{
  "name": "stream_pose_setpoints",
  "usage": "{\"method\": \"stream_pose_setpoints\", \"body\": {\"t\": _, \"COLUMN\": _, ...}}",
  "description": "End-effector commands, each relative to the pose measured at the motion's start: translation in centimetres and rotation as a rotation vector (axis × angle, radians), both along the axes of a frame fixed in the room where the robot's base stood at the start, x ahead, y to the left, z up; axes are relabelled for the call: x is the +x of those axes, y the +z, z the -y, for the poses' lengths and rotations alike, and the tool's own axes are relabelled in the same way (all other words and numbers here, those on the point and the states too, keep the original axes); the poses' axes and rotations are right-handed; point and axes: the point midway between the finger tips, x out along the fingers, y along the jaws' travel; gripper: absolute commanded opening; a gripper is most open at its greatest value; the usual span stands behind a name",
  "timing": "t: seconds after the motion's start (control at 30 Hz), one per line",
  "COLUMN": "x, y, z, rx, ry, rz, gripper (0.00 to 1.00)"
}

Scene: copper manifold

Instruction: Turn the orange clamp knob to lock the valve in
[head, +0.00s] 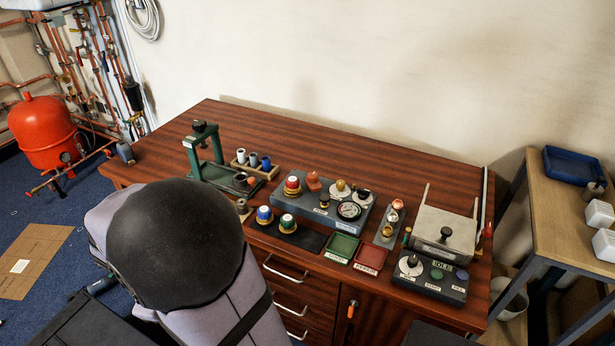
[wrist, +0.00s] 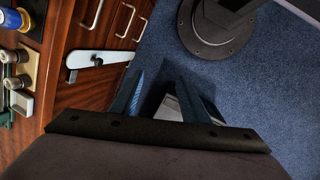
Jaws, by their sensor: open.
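An orange-red knob (head: 313,181), which looks like the clamp knob, stands on the grey fixture block (head: 325,212) on the bench. A valve with a red cap (head: 292,185) sits at that block's left end, right beside the knob. I cannot tell whether the valve is clamped. A blue-capped valve (head: 264,214) and a green-capped valve (head: 287,223) stand on a dark strip in front. My gripper (wrist: 160,82) is open and empty in the wrist view, above the blue floor beside the drawers, away from the knob. In the head view my arm hides it.
The block also carries a round gauge (head: 349,211). Green (head: 342,247) and red (head: 370,259) trays lie in front of it. A green press (head: 204,158) stands left, a grey lidded box (head: 443,236) and control box (head: 430,278) right. The bench's back strip is clear.

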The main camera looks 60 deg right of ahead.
Motion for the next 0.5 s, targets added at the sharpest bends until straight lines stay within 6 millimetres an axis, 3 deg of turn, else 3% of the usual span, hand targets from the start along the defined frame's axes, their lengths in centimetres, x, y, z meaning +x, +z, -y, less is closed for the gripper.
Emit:
{"method": "stream_pose_setpoints", "body": {"t": 0.1, "x": 2.1, "y": 0.4, "z": 8.4, "rx": -0.133, "ry": 0.151, "rz": -0.139, "gripper": 0.42}}
{"method": "stream_pose_setpoints", "body": {"t": 0.3, "x": 2.9, "y": 2.6, "z": 23.3, "rx": -0.334, "ry": 0.369, "rz": -0.454, "gripper": 0.42}}
{"method": "stream_pose_setpoints", "body": {"t": 0.4, "x": 2.2, "y": 3.8, "z": 29.2, "rx": -0.397, "ry": 0.436, "rz": -0.611, "gripper": 0.42}}
{"method": "stream_pose_setpoints", "body": {"t": 0.5, "x": 1.3, "y": 5.0, "z": 33.6, "rx": -0.438, "ry": 0.477, "rz": -0.742, "gripper": 0.42}}
